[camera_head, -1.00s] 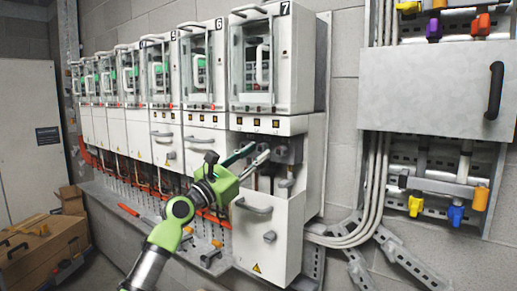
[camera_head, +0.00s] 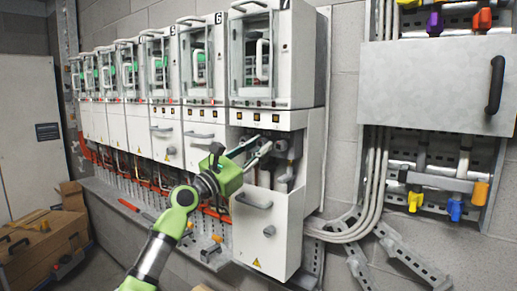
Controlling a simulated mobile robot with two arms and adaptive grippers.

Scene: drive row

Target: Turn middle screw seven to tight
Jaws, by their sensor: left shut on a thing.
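Cabinet seven (camera_head: 266,225) is the nearest and rightmost unit of the row, with an open recess (camera_head: 299,170) below its glass-fronted top. Grey screw fittings (camera_head: 281,145) show in the recess. My left gripper (camera_head: 265,143) reaches into the upper part of the recess from the lower left. Its two long fingers are shut on a small part there, which looks like the middle screw. The fingertips hide most of that screw, so its turn position cannot be told. My right gripper is not in view.
A door handle (camera_head: 254,202) sticks out just below the recess. A ledge with tools (camera_head: 212,250) runs under the row. Grey cables (camera_head: 374,170) and a wall panel (camera_head: 435,88) are on the right. Cardboard boxes (camera_head: 40,238) stand at lower left.

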